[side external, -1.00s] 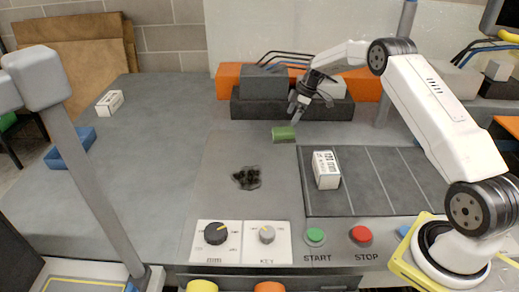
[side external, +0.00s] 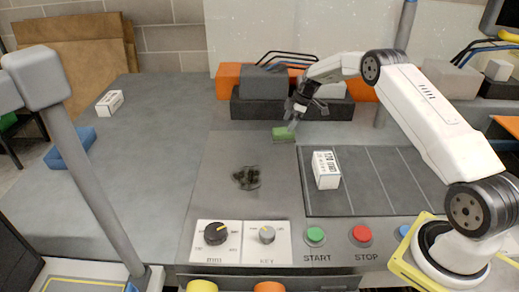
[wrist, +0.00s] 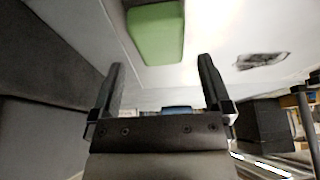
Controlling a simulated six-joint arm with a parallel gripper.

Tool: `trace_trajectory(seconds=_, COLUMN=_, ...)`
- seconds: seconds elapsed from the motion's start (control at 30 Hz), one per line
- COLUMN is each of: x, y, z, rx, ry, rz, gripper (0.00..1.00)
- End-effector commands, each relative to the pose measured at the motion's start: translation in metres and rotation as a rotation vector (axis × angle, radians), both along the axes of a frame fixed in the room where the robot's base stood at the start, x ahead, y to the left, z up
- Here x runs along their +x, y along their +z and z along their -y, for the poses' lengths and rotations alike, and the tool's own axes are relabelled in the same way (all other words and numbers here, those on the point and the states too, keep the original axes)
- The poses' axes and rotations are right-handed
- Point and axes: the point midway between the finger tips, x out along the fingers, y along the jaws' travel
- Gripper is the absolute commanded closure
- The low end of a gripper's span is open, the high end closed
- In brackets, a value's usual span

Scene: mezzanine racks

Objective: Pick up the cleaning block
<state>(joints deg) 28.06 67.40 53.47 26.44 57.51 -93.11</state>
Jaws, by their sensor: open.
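The cleaning block (side external: 282,136) is a green block lying on the grey table, near the back, in front of the dark box. It also shows in the wrist view as a green block (wrist: 156,33) at the top, just beyond the fingertips and roughly in line with the gap between them. My gripper (side external: 293,125) is just above and slightly right of the block in the side view. In the wrist view its two fingers (wrist: 160,65) are apart with nothing between them.
A dark smudge (side external: 247,178) marks the panel in front of the block. A white box (side external: 326,170) stands on the dark lined mat (side external: 375,206) to the right. A dark grey box (side external: 260,107) and an orange box (side external: 233,76) sit behind. The table's left side is mostly clear.

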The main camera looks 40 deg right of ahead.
Motion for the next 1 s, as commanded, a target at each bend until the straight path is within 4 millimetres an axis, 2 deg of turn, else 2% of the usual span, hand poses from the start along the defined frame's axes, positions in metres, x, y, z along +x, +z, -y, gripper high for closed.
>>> trace_trajectory(seconds=0.4, x=0.011, y=-0.038, z=-0.015, rx=0.000, ry=0.001, rz=0.000, gripper=0.00)
trace_trajectory(seconds=0.97, x=0.012, y=-0.041, z=-0.015, rx=0.000, ry=0.000, rz=0.000, gripper=0.00)
trace_trajectory(seconds=1.0, x=0.012, y=-0.041, z=-0.015, rx=0.000, ry=0.000, rz=0.000, gripper=0.06)
